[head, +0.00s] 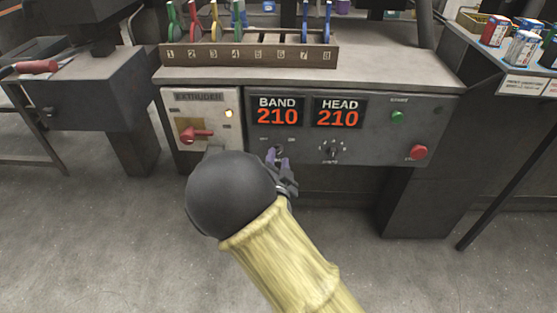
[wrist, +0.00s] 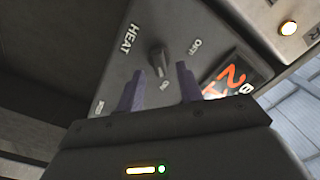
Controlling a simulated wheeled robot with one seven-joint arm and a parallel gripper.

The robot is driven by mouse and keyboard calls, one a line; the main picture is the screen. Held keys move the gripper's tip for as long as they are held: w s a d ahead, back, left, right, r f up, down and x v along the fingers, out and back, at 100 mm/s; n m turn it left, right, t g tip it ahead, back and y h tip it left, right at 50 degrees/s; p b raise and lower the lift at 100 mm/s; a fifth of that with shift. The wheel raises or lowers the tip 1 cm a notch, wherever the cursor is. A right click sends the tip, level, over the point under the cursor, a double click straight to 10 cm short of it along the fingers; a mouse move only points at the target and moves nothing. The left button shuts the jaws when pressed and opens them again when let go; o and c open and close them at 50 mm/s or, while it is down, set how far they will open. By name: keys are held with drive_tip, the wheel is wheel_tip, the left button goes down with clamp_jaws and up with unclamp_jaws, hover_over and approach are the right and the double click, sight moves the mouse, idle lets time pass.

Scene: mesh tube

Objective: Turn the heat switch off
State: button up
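The heat switch (wrist: 157,60) is a dark rotary knob on the grey panel, between the OFF and ON labels, with HEAT printed beside it. In the wrist view its narrow end appears to point toward ON. My gripper (wrist: 161,69) is open, with two purple fingers apart and nothing held between them. The knob shows in the gap at the fingertips; I cannot tell whether either finger touches it. In the head view my gripper (head: 279,157) is at the panel below the BAND display (head: 277,113) and largely covers the switch.
The HEAD display (head: 337,113) and BAND both read 210. A selector knob (head: 332,151) sits right of my gripper, with a green button (head: 397,116) and red button (head: 418,152) farther right. The extruder panel's red handle (head: 195,135) and lit lamp (head: 229,113) are left.

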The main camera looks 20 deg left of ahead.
drive_tip(key=shift+x, duration=0.75)
clamp_jaws()
